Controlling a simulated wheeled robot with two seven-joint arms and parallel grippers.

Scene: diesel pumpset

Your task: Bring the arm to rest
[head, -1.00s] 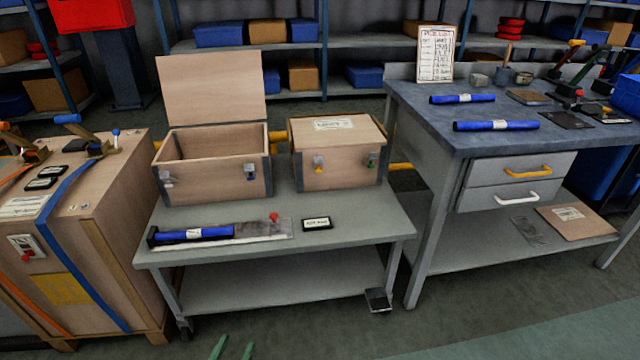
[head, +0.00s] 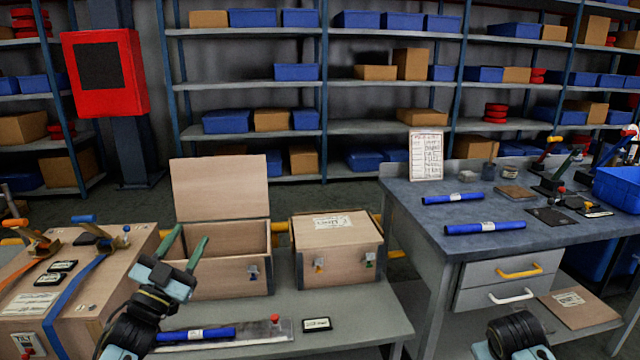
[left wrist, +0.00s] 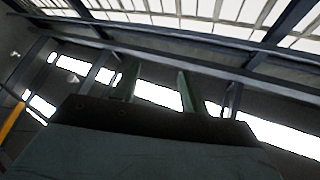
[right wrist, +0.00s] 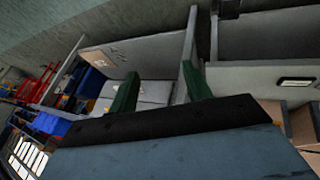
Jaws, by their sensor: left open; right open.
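My left gripper (head: 184,247) is raised, with its green fingers apart and nothing between them. In the head view it overlaps the front left of the open wooden box (head: 222,277); I cannot tell how far in front it is. It also shows in the left wrist view (left wrist: 158,88), pointing toward the roof and windows. In the head view, part of my right arm (head: 515,335) shows at the bottom right, without its fingertips. The right gripper's fingers are apart and empty in the right wrist view (right wrist: 158,90).
A closed wooden box (head: 336,252) stands beside the open one on a grey table (head: 375,318). A blue tube (head: 197,334) lies at that table's front. A grey workbench (head: 425,200) with two blue tubes stands right. A strapped wooden crate (head: 110,275) stands left.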

